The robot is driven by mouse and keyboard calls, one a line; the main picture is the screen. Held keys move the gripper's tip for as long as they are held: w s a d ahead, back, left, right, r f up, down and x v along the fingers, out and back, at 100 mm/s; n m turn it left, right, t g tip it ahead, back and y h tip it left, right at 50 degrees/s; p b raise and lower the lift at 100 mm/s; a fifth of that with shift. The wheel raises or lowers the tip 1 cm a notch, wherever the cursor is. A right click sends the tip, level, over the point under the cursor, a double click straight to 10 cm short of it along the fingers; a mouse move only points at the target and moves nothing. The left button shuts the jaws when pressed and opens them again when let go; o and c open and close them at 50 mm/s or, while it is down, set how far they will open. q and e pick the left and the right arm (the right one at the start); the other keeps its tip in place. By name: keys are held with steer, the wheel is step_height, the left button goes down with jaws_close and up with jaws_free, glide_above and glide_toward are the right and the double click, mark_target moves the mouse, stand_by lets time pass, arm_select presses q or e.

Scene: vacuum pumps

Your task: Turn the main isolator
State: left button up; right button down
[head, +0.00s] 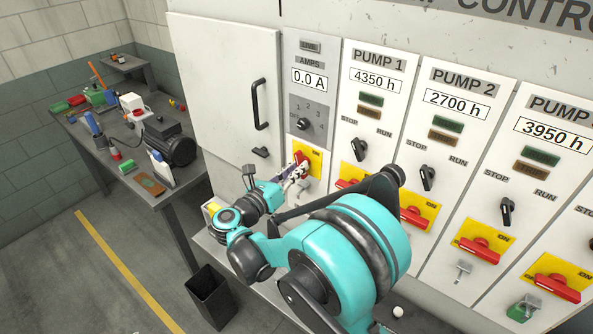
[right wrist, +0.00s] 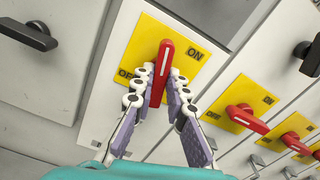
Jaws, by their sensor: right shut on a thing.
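The main isolator is a red handle (right wrist: 164,72) on a yellow plate (right wrist: 145,40) marked ON and OFF. In the head view it shows as a red handle (head: 302,160) under the amps meter reading 0.0 A. In the right wrist view the handle stands nearly upright in the picture, its upper end between the two labels. My right gripper (right wrist: 162,85) has its fingers on both sides of the handle and is shut on it. In the head view this gripper (head: 297,172) is at the panel, partly covering the handle. My left gripper is not in view.
Pump panels stand to the right, with black switches (head: 427,178) and red isolator handles (head: 481,248). A cabinet door with a black handle (head: 260,104) is at the left. A cluttered workbench (head: 184,189) and a black bin (head: 210,297) stand further left.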

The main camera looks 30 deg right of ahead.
steer(key=shift+f+m, duration=0.1)
steer(key=shift+m, duration=1)
steer(key=c, duration=1.9)
jaws_free()
steer(key=shift+m, duration=0.6)
steer(key=o, duration=0.4)
steer(key=shift+a, duration=0.1)
steer(key=shift+v, duration=0.9)
steer(key=b+v, duration=0.1)
steer(key=v, duration=0.5)
